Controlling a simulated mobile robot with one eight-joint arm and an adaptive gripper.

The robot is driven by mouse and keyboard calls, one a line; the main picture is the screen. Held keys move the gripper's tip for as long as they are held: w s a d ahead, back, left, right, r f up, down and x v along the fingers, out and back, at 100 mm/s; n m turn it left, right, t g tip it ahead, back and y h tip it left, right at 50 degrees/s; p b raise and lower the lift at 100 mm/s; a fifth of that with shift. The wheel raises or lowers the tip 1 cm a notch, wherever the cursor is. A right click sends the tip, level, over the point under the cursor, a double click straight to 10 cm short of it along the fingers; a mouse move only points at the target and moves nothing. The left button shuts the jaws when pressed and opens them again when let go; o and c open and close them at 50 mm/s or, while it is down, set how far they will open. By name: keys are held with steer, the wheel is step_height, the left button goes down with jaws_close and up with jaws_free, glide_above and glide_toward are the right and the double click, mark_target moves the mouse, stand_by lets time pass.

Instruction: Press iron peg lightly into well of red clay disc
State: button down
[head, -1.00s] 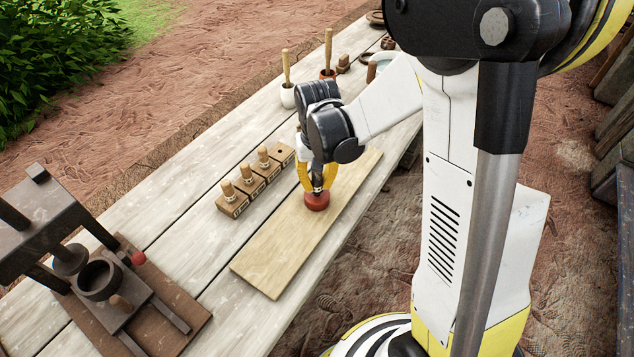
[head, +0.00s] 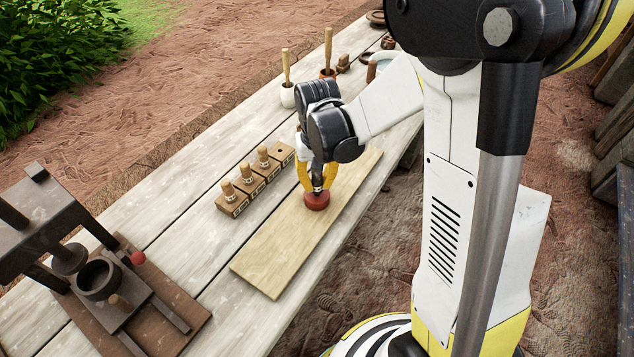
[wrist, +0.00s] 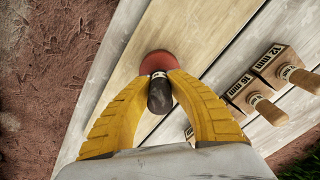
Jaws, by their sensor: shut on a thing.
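The red clay disc (head: 317,201) lies on the pale wooden board, and part of it also shows in the wrist view (wrist: 158,62). My gripper (head: 316,186) is over the disc, with its yellow fingers pointing down. In the wrist view my gripper (wrist: 160,92) is shut on a dark iron peg (wrist: 160,97). The peg stands over the disc, its lower end at or very near the disc's top. The well is hidden by the peg and fingers, so I cannot tell how deep the peg sits.
The pale board (head: 265,262) is otherwise bare. Several wooden blocks with handled pegs (head: 254,183) stand left of it, some labelled in mm. A dark press (head: 95,285) stands front left. White (head: 287,95) and red (head: 328,73) pots holding sticks stand behind.

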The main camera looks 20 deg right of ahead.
steer(key=shift+r, duration=0.1)
steer(key=shift+r+p, duration=3)
steer(key=shift+r, duration=0.95)
steer(key=shift+a, duration=0.15)
steer(key=shift+a, duration=2.8)
